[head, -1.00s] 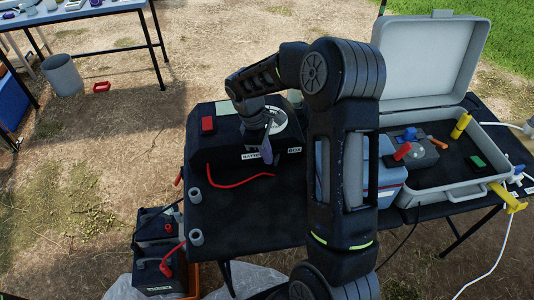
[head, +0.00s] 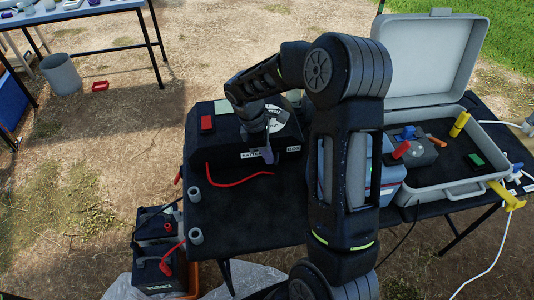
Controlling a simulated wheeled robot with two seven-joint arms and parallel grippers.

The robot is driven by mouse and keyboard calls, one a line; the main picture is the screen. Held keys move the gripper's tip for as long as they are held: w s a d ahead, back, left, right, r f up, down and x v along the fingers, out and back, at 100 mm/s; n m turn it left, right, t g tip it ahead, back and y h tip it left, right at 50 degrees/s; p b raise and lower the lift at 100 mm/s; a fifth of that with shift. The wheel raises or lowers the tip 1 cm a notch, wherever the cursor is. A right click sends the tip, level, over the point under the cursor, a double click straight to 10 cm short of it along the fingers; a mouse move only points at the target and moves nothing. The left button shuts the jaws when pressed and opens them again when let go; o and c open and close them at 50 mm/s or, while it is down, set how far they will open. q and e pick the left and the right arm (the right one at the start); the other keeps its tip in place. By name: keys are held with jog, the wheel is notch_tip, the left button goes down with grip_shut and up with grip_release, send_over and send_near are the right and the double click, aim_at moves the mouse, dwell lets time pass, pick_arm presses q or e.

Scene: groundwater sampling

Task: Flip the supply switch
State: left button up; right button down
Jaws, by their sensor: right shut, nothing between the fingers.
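A black box (head: 224,148) with a partly covered front label reading "BATT… BOX" stands on the dark table. It has a red block (head: 207,123) and a pale green patch on top. My right gripper (head: 268,157) is shut and empty, pointing down at the front of this box; I cannot tell if it touches. A grey unit (head: 425,154) with a red lever-like part (head: 401,149) sits in the open grey case. No part is clearly marked as the supply switch, and my right arm hides some of the table. My left gripper is not in view.
A red cable (head: 238,183) lies in front of the box. Grey cups (head: 195,236) stand at the table's left edge. The open case (head: 466,185) and a blue-grey box (head: 392,182) are on the right. Black batteries (head: 155,268) stand below left.

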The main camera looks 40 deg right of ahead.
jog(key=n, duration=0.1)
jog(key=s+n, duration=0.1)
jog(key=n, duration=0.1)
jog(key=n+t, duration=0.1)
jog(key=n, duration=0.1)
jog(key=shift+s+d+h+p, duration=0.3)
jog(key=shift+s+p, duration=0.05)
jog(key=shift+p, duration=0.05)
jog(key=shift+w, duration=0.15)
jog(key=shift+w, duration=0.65)
jog(key=shift+r, duration=0.1)
jog(key=v, duration=0.7)
jog(key=shift+r, duration=0.25)
jog(key=shift+r, duration=0.1)
